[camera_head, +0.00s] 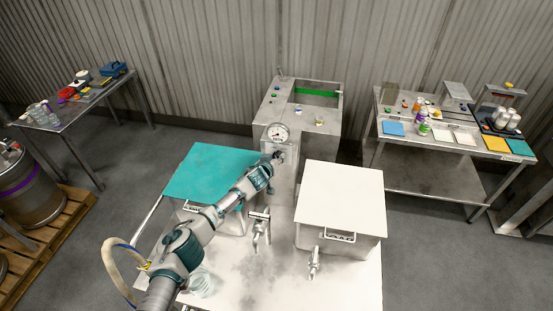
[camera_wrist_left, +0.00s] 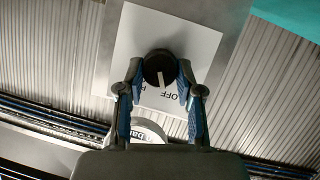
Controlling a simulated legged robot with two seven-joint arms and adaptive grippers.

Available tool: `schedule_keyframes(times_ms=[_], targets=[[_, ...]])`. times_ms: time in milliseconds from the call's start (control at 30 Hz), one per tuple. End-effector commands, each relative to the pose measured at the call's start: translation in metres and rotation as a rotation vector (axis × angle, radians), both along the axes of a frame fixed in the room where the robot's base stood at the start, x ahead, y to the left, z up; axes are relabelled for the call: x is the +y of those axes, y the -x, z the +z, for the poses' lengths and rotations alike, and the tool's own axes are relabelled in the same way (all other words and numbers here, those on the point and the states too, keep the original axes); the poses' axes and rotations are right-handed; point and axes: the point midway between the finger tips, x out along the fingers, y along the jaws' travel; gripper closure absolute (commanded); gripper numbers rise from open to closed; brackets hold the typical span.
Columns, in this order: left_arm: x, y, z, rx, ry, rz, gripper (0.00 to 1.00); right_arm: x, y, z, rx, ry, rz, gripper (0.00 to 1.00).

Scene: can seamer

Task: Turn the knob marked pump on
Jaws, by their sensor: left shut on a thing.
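The black round knob (camera_wrist_left: 160,69) shows in the left wrist view with a pale pointer line on it. It sits on a white label plate (camera_wrist_left: 200,45), where the letters OFF can be read; the other marking is mostly hidden by a finger. My left gripper (camera_wrist_left: 158,80) has its two blue-padded fingers on either side of the knob and is shut on it. In the head view my left gripper (camera_head: 277,158) reaches the metal panel (camera_head: 290,172) below a round gauge (camera_head: 277,132). The knob is hidden there. My right gripper is not in view.
A teal-lidded box (camera_head: 208,168) and a white-lidded box (camera_head: 342,192) with taps stand on either side of the panel. A metal tank (camera_head: 330,120) is behind it. Side tables hold small items at left (camera_head: 62,122) and right (camera_head: 375,140).

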Motion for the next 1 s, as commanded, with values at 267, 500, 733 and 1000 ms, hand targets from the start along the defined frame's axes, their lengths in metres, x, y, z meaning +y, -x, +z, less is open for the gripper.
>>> schedule_keyframes(times_ms=[267,500,733,1000], targets=[[-0.005,0.003,-0.005,-0.026,-0.158,-0.006,0.99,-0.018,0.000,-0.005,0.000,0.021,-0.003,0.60],[-0.006,0.003,-0.006,-0.068,-0.380,-0.004,0.99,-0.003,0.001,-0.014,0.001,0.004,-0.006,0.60],[-0.007,0.003,-0.007,-0.109,-0.594,-0.004,0.99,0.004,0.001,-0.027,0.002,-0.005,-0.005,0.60],[-0.009,0.004,-0.008,-0.151,-0.806,-0.006,0.99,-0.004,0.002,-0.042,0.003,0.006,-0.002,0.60]])
